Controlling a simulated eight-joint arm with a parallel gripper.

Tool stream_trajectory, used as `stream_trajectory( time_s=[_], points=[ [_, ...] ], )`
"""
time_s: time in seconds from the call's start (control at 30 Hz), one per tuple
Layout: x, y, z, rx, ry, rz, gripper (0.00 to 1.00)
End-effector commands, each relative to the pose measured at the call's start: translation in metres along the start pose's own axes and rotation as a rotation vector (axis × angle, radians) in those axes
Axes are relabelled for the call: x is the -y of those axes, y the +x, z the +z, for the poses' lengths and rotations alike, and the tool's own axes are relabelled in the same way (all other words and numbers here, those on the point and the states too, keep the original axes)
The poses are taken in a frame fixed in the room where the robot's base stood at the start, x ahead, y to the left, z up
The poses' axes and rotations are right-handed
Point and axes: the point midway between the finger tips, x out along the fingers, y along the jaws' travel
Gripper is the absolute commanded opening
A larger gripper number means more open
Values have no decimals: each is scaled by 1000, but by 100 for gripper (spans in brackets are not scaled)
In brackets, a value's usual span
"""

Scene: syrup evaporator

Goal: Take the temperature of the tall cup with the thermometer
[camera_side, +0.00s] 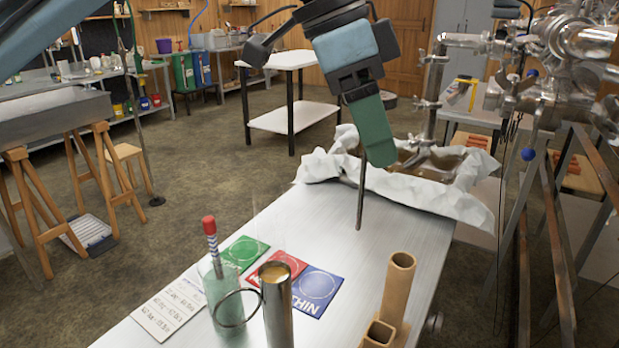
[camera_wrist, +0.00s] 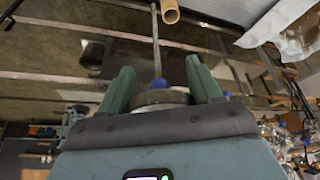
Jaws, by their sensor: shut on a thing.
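My gripper (camera_side: 378,150) is over the metal table, shut on a thermometer. Its thin metal stem (camera_side: 360,200) points down, its lower end above the tabletop and apart from the cups. In the wrist view, the round grey head (camera_wrist: 160,97) with a blue part sits between my green fingers (camera_wrist: 163,78), and the stem extends away from it. The tall metal cup (camera_side: 278,312) stands upright at the front of the table, filled near its rim with tan liquid and with a dark ring handle on its left. It is left of and nearer the camera than the stem.
A glass cylinder (camera_side: 224,298) holding a red-topped stick (camera_side: 209,226) stands just left of the cup. Green, red and blue cards (camera_side: 318,287) lie behind it. A tan tube holder (camera_side: 398,290) stands right. Crumpled white paper (camera_side: 440,193) lies at the far end. Mid-table is clear.

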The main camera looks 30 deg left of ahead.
Motion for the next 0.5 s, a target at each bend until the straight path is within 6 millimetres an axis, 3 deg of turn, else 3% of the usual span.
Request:
stream_trajectory(
  time_s=[0.2,0.5],
  points=[
    [-21,-30,38,-1,-2,0,44],
    [-43,-49,78,-1,0,0,44]
  ],
)
